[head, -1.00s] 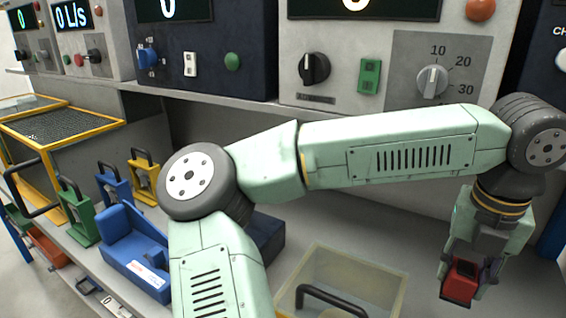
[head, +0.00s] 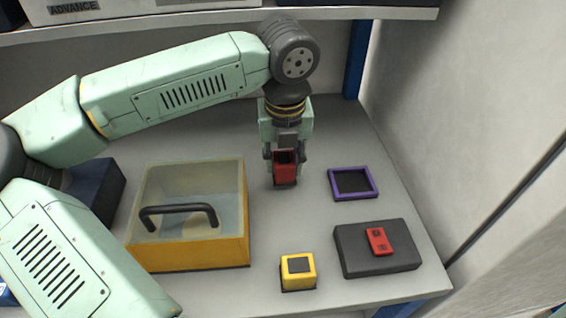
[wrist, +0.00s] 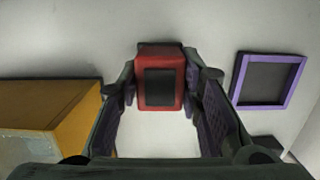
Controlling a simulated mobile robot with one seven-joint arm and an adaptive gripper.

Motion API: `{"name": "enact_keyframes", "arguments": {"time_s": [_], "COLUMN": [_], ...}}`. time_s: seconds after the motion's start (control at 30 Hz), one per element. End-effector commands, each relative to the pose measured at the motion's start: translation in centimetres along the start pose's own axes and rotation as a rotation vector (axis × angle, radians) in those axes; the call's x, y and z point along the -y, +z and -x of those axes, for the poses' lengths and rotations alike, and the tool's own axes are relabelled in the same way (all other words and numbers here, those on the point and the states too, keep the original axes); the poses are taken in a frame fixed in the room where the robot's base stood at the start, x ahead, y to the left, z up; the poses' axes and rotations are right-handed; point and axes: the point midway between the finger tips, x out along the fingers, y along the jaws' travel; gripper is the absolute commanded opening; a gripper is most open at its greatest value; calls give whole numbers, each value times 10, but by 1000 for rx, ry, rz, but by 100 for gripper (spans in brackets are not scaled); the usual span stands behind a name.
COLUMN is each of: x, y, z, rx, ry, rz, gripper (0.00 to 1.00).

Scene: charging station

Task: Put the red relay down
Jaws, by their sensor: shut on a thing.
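The red relay (head: 285,168) is a small red block with a dark panel on its face. My gripper (head: 285,155) points down at the back middle of the shelf and is shut on it. In the wrist view the red relay (wrist: 160,82) sits between the two fingers of my gripper (wrist: 160,90). It is at or just above the shelf surface; I cannot tell whether it touches.
A purple-framed dark square (head: 353,183) lies right of my gripper. A yellow box with a clear lid and black handle (head: 190,250) stands to the left. A yellow block (head: 298,272) and a dark pad (head: 350,262) bearing a red piece (head: 378,241) are in front.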

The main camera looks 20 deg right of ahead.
Motion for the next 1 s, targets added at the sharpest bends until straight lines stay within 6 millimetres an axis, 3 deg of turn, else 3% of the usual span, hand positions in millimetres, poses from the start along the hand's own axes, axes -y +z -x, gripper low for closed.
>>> {"name": "enact_keyframes", "arguments": {"time_s": [0.13, 0.53, 0.57, 0.87, 1.0], "x": [0, 0, 0, 0, 0], "y": [-3, -3, -3, -3, -3], "z": [-18, -24, -24, -23, -23], "rx": [-3, 0, -1, -1, -1], "ry": [-1, 0, 0, 0, -1], "rz": [-1, 0, 0, 0, 0], "gripper": [4, 4, 33, 53, 53]}}
